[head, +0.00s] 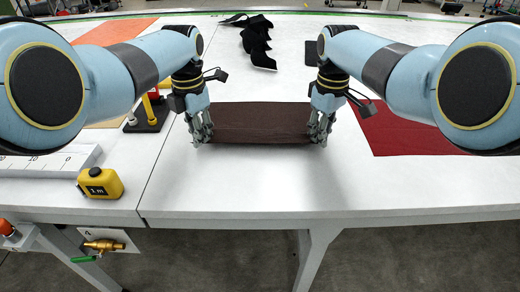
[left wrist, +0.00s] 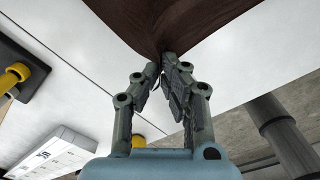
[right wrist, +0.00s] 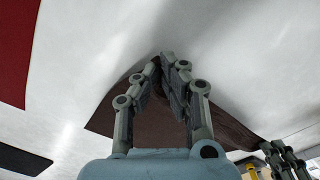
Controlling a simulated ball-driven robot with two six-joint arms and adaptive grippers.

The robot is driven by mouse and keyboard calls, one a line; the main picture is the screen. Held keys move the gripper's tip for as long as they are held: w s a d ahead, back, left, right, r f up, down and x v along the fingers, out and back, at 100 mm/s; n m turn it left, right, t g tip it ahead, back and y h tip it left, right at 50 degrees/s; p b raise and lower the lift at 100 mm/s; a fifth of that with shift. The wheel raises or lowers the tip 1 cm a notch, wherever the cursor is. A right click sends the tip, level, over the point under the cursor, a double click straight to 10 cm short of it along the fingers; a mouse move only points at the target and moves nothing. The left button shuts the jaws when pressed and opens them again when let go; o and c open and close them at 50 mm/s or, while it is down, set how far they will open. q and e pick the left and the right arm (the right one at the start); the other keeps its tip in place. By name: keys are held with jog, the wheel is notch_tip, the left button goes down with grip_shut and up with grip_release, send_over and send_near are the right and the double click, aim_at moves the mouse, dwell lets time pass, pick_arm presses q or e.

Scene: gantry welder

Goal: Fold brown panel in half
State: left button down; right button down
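The brown panel (head: 262,122) lies on the white table between my two grippers, its long sides running left to right. My left gripper (head: 203,138) is at its near left corner. In the left wrist view the brown panel (left wrist: 165,20) narrows to a point at the fingertips (left wrist: 162,58), which are closed on it. My right gripper (head: 322,140) is at the near right corner. In the right wrist view its fingertips (right wrist: 162,62) are together on a drawn-up corner of the brown panel (right wrist: 155,125). The fingers hide both corners.
A red sheet (head: 405,130) lies to the right and an orange sheet (head: 115,30) at far left. Black pieces (head: 255,40) lie at the back. The table front is clear.

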pick_arm(q)
jog(key=shift+a+r, duration=0.1)
jog(key=shift+r, duration=0.3)
pick_arm(e)
jog(key=shift+d+r, duration=0.1)
jog(key=shift+r, duration=0.25)
